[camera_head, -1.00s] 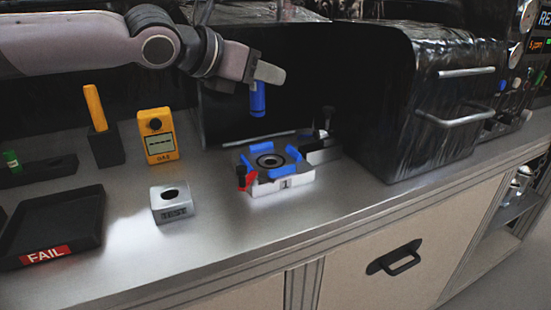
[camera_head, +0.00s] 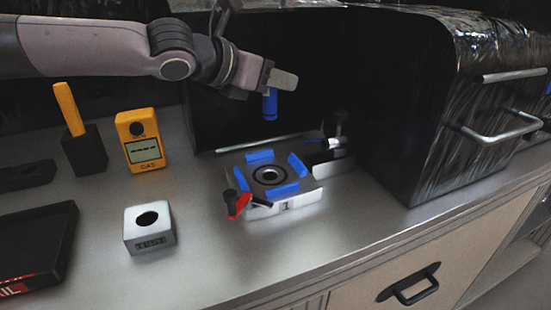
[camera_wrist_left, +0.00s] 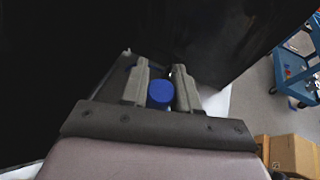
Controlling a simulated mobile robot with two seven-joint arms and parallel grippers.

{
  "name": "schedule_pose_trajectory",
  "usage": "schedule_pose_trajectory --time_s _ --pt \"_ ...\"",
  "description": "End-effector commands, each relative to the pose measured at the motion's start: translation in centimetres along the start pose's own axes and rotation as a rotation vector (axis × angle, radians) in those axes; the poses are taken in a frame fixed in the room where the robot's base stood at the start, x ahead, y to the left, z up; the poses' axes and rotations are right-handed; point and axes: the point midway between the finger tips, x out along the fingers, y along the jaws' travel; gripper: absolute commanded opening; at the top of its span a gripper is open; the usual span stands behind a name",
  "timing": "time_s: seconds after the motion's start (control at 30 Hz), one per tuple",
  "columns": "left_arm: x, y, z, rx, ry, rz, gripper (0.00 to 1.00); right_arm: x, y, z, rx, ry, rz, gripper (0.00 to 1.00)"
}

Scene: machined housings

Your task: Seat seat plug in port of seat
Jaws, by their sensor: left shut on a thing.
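The blue seat plug (camera_head: 270,105) hangs upright below my left gripper (camera_head: 270,84) in the head view. The gripper is shut on its upper end. In the left wrist view the plug's round blue top (camera_wrist_left: 161,93) sits between the two fingers of the left gripper (camera_wrist_left: 160,88). The seat (camera_head: 285,200) is a light block with a dark top, blue pads around it and a round port (camera_head: 268,175) in its middle. The plug is above the port, clear of it, with a gap between them. My right gripper is not in view.
A red clamp lever (camera_head: 238,204) stands at the seat's front left corner. A metal fixture (camera_head: 332,150) is behind it at right. A white TEST block (camera_head: 150,236), an orange gas meter (camera_head: 139,140) and a dark tray (camera_head: 62,226) are to the left. A black-covered machine (camera_head: 425,110) stands right.

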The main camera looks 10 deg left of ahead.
Motion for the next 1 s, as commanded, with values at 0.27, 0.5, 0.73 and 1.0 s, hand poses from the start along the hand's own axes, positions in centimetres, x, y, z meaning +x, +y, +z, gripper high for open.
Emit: schedule_pose_trajectory --time_s 0.27,0.5,0.73,1.0 --pt "1.5 0.0 -3.7 -0.005 0.004 -0.003 0.00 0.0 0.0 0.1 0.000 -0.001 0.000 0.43" --pt "2.9 0.0 -7.1 -0.006 0.003 -0.002 0.00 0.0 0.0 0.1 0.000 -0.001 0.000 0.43" --pt "4.2 0.0 -10.2 -0.005 0.002 -0.001 0.00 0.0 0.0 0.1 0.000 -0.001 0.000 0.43" --pt "4.8 0.0 -11.6 -0.002 0.000 0.000 0.00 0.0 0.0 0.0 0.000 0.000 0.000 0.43"
